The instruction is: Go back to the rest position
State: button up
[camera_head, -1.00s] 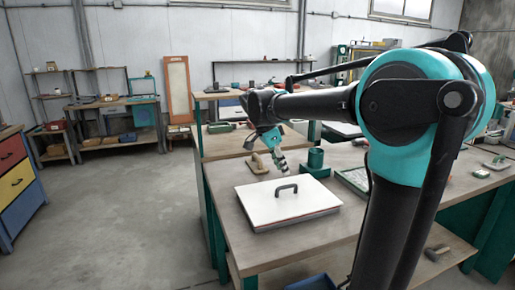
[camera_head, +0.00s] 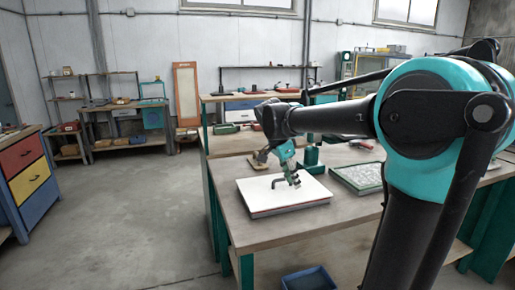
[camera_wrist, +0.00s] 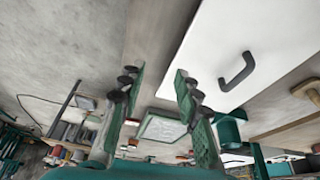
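My gripper (camera_head: 293,181) is at the end of my arm, over the worktable. In the head view it overlaps the white flat panel (camera_head: 255,196) and partly hides its dark handle (camera_head: 276,182). In the wrist view my gripper (camera_wrist: 158,80) shows two green-padded fingers standing apart with nothing between them. The white panel (camera_wrist: 215,45) and its dark handle (camera_wrist: 237,72) lie to the right of the fingers there, outside the gap. I see no contact between fingers and handle.
The wooden worktable (camera_head: 270,238) bears a green-framed tray (camera_head: 358,176), a green holder (camera_head: 312,158) and a wooden-handled tool (camera_head: 260,160). A blue bin (camera_head: 309,279) sits below. A coloured drawer cabinet (camera_head: 28,177) stands left. The floor between is clear.

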jog(key=s+d+f+n+t+y, duration=0.1)
jog(key=s+d+f+n+y, duration=0.1)
jog(key=s+f+n, duration=0.4)
jog(key=s+d+f+n+t+y, duration=0.1)
jog(key=s+d+f+n, duration=0.4)
jog(key=s+f, duration=0.7)
notch_tip(320, 180, down, 4)
jog(key=shift+s+d+r+n+t+y, duration=0.15)
jog(key=shift+s+n+t+y, duration=0.25)
jog(key=shift+n, duration=0.5)
